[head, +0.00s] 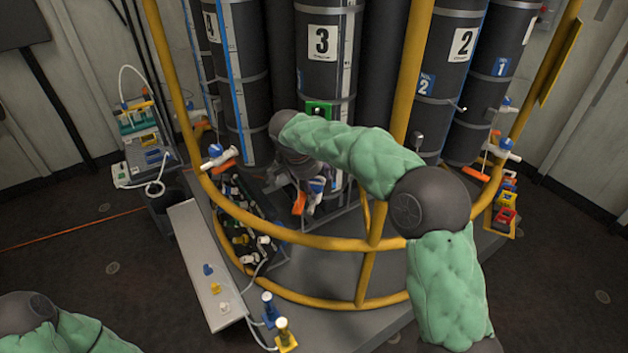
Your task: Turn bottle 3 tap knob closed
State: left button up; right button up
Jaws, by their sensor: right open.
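Bottle 3 (341,80) is a tall dark cylinder with a white "3" label, upright at the centre back. Its tap (317,186) is low at its front, with a blue and white part and an orange piece (299,204). My right arm reaches over the yellow rail, and my right gripper (308,192) is open at this tap, pointing down. The gripper and wrist hide part of the tap, so I cannot tell the knob's angle or whether the fingers touch it. My left arm shows only at the bottom left corner; its gripper is out of view.
A yellow rail (290,236) curves around the bottles, with an upright post (408,70) right of bottle 3. Other taps stand at the left (216,152) and right (503,147). A black crate (245,208) of fittings and a grey bench (197,262) lie left.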

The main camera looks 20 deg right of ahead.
jog(key=v, duration=1.2)
jog(key=shift+d, duration=0.15)
